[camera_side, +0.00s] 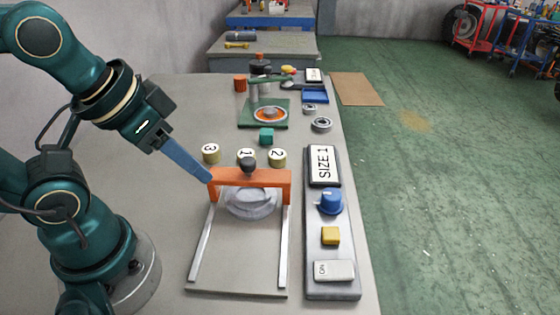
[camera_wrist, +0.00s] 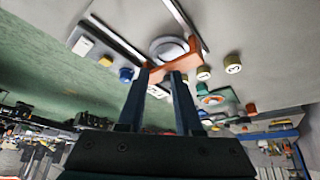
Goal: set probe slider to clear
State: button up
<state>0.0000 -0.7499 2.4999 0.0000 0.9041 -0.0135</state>
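The probe slider is an orange bridge (camera_side: 262,178) with a black knob (camera_side: 248,164) on top, spanning two metal rails. It stands at the far end of the rails, over the far part of a silver round part (camera_side: 250,204). My gripper (camera_side: 209,179) points at the bridge's left end from the left; contact cannot be told. In the wrist view, the two fingers (camera_wrist: 162,73) are apart, with part of the orange bridge (camera_wrist: 157,74) showing between and beyond their tips. The silver round part (camera_wrist: 168,48) shows above them.
The table is clear to the left.

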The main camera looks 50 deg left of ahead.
jog(key=o, duration=0.3)
jog(key=shift+r+n, duration=0.3)
jog(key=n+g, duration=0.5)
jog(key=g, duration=0.1)
send_over(247, 160)
jog(key=shift+f, duration=3.15)
grip_shut()
